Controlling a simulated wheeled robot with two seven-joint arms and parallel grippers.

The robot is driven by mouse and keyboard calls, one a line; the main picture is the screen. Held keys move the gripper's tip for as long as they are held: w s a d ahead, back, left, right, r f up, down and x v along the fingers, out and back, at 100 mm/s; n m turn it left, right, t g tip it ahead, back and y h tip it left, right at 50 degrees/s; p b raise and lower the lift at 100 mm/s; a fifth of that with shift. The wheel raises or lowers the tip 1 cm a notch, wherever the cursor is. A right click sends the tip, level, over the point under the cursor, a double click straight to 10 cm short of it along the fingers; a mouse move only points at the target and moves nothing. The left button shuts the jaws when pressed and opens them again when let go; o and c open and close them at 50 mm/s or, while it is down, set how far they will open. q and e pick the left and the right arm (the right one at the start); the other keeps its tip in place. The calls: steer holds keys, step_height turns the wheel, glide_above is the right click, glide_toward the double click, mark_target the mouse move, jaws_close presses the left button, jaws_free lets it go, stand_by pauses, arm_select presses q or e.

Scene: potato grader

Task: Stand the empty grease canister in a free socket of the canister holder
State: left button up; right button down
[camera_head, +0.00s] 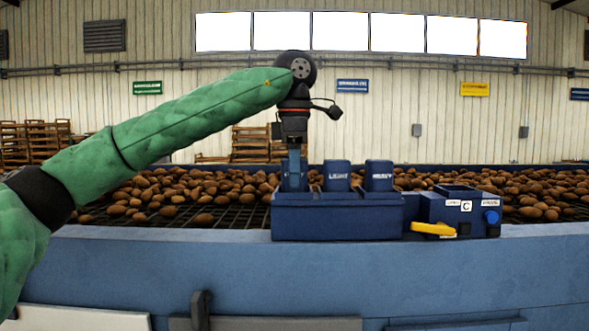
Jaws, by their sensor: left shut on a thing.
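The canister holder (337,220) is a dark blue block on the front ledge of the grader. Two blue canisters stand upright in it, one marked LIGHT (337,177) in the middle and one that seems marked HEAVY (379,177) at the right. My left gripper (294,165) points straight down over the holder's left end. It is shut on a blue canister (286,184), which is upright at the left position, partly covered by the fingers. Its lower end meets the holder's top edge in the picture; whether it is fully seated I cannot tell. My right gripper is not in view.
A blue control box (465,211) with a yellow handle (433,229) and a blue knob (491,217) stands just right of the holder. Potatoes (150,190) lie on the dark grate behind. The blue front ledge (160,232) is clear at left.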

arm_select(q)
steer(key=shift+f, duration=0.15)
steer(key=o, duration=1)
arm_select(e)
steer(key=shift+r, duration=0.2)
